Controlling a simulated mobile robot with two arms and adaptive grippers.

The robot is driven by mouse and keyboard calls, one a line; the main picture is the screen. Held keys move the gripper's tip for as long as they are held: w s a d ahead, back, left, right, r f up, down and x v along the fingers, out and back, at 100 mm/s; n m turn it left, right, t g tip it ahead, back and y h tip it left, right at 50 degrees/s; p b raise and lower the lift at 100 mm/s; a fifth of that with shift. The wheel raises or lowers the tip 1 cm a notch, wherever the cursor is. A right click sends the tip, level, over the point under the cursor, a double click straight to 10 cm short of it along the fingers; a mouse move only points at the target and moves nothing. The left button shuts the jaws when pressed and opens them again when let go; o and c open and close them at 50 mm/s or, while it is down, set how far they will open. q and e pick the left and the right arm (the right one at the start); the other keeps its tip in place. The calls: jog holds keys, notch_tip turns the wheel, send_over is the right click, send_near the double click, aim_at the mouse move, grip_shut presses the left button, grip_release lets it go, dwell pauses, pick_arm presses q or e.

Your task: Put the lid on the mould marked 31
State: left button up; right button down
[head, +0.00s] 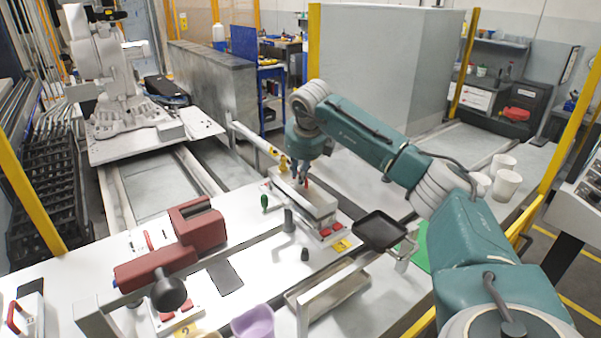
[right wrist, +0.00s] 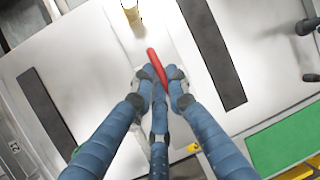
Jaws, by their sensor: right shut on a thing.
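My right gripper (head: 304,178) points down over a pale grey block-like fixture (head: 318,207) in the middle of the head view. In the right wrist view, its fingers (right wrist: 160,80) are closed around a red bar-like handle (right wrist: 152,56). The handle lies over a pale surface with two dark strips; I cannot tell whether it is joined to a lid there. A small label (right wrist: 14,147) sits at the left edge of that view, too small to read surely. A yellow label (head: 342,245) lies by the fixture, unreadable. My left gripper is not in view.
A dark red vise (head: 195,222) with a black knob stands on the bench at left. A black square tray (head: 380,230) is right of the fixture. White cups (head: 505,180) stand at right. A white-handled part with a red handle (head: 17,317) lies at lower left.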

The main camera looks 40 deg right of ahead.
jog(key=shift+f+b, duration=0.3)
jog(key=shift+f, duration=0.25)
dwell(0.8)
jog(key=shift+w, duration=0.1)
jog(key=c, duration=1.6)
grip_release()
jog(key=shift+c, duration=0.2)
jog(key=v, duration=1.2)
jog(key=shift+a, duration=0.1)
